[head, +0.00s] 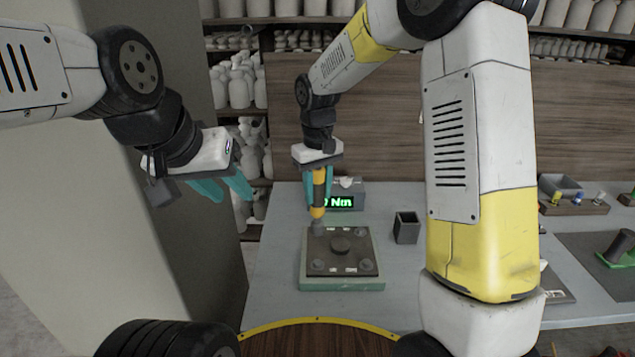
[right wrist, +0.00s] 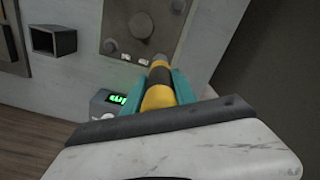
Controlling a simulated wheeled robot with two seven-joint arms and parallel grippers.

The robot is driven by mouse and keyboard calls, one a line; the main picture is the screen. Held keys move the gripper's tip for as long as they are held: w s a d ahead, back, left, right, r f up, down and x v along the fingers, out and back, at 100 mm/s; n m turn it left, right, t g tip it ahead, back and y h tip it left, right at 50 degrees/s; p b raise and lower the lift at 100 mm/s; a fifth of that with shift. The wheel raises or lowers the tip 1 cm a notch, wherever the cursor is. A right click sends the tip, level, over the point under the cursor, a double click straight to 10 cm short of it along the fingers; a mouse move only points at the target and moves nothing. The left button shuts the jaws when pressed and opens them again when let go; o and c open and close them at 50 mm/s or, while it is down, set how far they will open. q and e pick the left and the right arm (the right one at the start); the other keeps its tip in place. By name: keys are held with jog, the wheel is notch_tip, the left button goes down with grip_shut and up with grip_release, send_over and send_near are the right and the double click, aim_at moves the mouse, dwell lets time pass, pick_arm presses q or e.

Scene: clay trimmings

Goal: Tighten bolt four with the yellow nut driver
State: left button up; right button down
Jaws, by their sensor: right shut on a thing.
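The yellow nut driver (head: 319,188), with a dark band and a grey socket end, stands upright in my right gripper (head: 318,197). Its teal fingers are shut around the driver; the right wrist view also shows the driver (right wrist: 158,92) between them. The socket end is at the far-left corner of the dark bolt plate (head: 341,256) and hides what is beneath; I cannot tell whether it is seated. The plate has a round centre knob and visible corner bolts; its small labels are unreadable. My left gripper (head: 222,190) is open and empty, left of the plate.
A grey box with a green "Nm" display (head: 342,202) stands behind the plate. A dark square cup (head: 406,228) is to the right. A small rack (head: 573,207) and a dark mat (head: 590,252) lie farther right. Shelves of pale pottery stand behind.

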aim_at(317, 170)
jog(key=shift+s+f, duration=0.15)
jog(key=shift+f, duration=0.2)
dwell(2.1)
jog(key=shift+r, duration=0.1)
dwell(0.4)
jog(key=shift+r, duration=3.15)
jog(key=shift+w, duration=0.2)
